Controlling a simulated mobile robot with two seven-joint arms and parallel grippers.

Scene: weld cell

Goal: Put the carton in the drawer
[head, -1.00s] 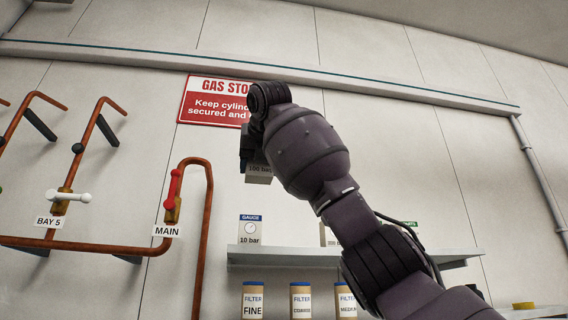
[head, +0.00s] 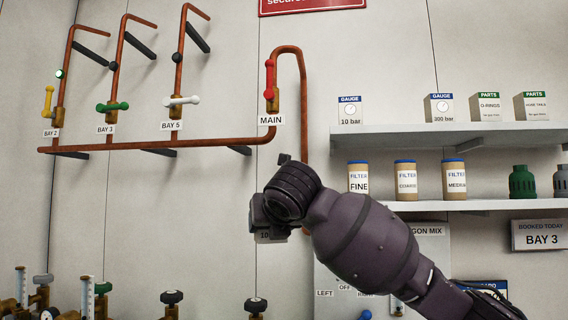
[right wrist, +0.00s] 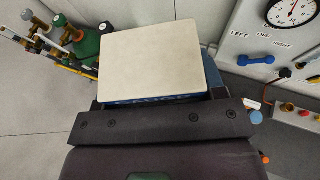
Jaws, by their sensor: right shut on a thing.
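My right gripper (head: 266,218) is shut on a carton (head: 270,237), which hangs below it in front of the wall, under the MAIN valve. In the right wrist view the carton (right wrist: 162,62) shows a plain cream face and a blue printed edge beyond the dark gripper body (right wrist: 165,122). No drawer can be made out in either view. My left gripper is not in view.
Copper pipes with the MAIN valve (head: 270,80) and bay valves run along the wall. At right, an upper shelf (head: 400,137) bears gauge and parts cartons; a lower shelf (head: 500,205) bears filters. A gas-mix panel (head: 432,245) is behind my arm. Cylinder valves (head: 172,298) stand below.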

